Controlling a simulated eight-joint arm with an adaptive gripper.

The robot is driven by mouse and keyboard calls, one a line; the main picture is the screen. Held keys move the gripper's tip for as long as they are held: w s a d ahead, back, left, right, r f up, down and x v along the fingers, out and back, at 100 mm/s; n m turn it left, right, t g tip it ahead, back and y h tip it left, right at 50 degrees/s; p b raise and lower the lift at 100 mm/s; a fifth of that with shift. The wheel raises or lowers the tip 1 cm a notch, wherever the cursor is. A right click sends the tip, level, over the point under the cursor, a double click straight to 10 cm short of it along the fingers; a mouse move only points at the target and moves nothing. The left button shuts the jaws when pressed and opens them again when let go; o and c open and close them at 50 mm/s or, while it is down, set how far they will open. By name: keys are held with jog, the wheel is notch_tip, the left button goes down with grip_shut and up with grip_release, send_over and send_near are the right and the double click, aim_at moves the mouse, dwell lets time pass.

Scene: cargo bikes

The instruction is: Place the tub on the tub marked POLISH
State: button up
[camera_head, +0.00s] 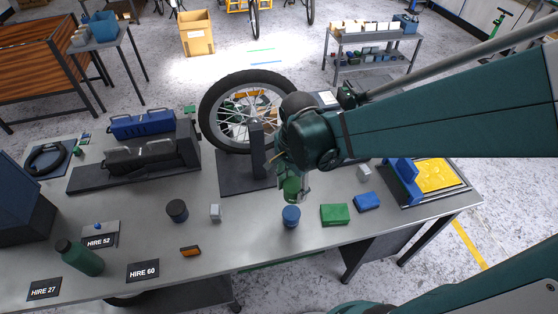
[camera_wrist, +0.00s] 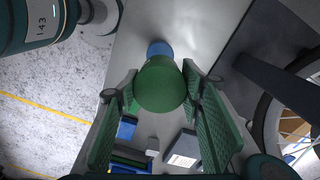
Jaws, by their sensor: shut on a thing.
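My gripper (camera_head: 298,187) is shut on a green tub (camera_head: 290,190), which it holds above the workbench. In the wrist view the green tub (camera_wrist: 160,85) sits between the two green finger pads. A blue tub (camera_head: 291,216) stands upright on the bench, just below and in front of the held tub in the head view. In the wrist view the blue tub (camera_wrist: 158,48) is partly hidden behind the green one. A dark tub (camera_head: 177,211) stands farther left. I cannot read POLISH on any tub.
A green box (camera_head: 334,214) and a blue box (camera_head: 367,202) lie right of the blue tub. A small grey block (camera_head: 215,212) and an orange-black item (camera_head: 190,251) lie to its left. A wheel (camera_head: 240,112) in a stand rises behind. The bench front is mostly clear.

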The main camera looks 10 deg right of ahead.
send_over(292, 212)
jog(key=shift+a+f+b, duration=0.1)
jog(key=shift+f+b, duration=0.3)
jog(key=shift+f, duration=2.55)
jog(key=shift+f, duration=0.15)
jog(key=shift+f+b, duration=0.3)
jog(key=shift+f, duration=1.65)
jog(key=shift+f, duration=0.2)
jog(key=o, duration=1.1)
jog(key=shift+c, duration=0.2)
jog(key=shift+r, duration=0.3)
jog(key=shift+r+p, duration=0.85)
jog(key=shift+r, duration=5.1)
